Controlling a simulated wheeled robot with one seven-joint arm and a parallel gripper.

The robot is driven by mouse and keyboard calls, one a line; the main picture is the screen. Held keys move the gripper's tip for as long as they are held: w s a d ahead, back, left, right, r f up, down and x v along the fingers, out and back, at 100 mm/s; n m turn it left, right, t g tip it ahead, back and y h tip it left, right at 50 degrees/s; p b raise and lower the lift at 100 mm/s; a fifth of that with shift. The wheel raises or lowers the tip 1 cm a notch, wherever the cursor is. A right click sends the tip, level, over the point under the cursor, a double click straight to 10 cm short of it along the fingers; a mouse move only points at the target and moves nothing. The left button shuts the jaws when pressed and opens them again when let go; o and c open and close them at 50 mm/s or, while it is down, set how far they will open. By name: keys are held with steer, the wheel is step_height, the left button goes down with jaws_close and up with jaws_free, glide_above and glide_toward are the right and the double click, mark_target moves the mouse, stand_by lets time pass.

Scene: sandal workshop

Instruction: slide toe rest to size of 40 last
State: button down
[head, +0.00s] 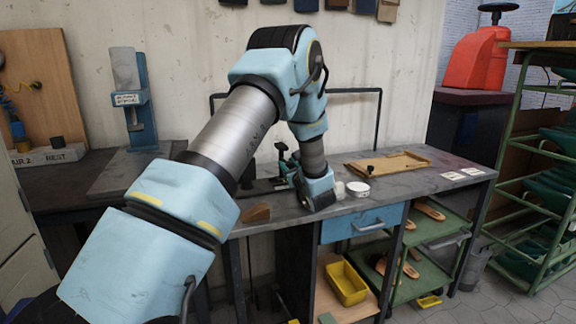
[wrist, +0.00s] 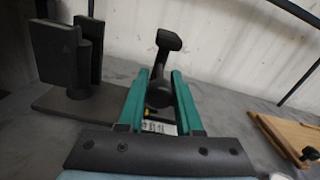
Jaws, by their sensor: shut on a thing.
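My gripper (wrist: 160,78) has teal fingers, shut on a dark knobbed piece (wrist: 165,48) with an upright lever-like top. It stands over the grey bench; I cannot tell whether it is the toe rest itself. Left of it a dark fixture (wrist: 62,97) has upright grey blocks on a flat base. A small marked label lies low between the fingers, too blurred to read. In the head view my gripper (head: 287,163) is at the bench's middle, partly hidden by my arm. I cannot make out a last in the fixture.
A wooden board (head: 388,163) and a round white tin (head: 358,189) lie right on the bench. A brown block (head: 256,213) is near the front edge. A blue press (head: 132,95) stands left. Below are a blue drawer (head: 362,224), a yellow bin (head: 347,283) and sandals (head: 431,211).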

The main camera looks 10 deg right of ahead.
steer(key=shift+w+d+b, duration=0.1)
steer(key=shift+d+b, duration=0.65)
steer(key=shift+b, duration=0.05)
steer(key=c, duration=0.6)
jaws_free()
steer(key=s, duration=0.3)
steer(key=s+d+b, duration=0.1)
steer(key=s, duration=0.6)
steer(key=shift+s+d, duration=0.15)
steer(key=shift+s, duration=0.25)
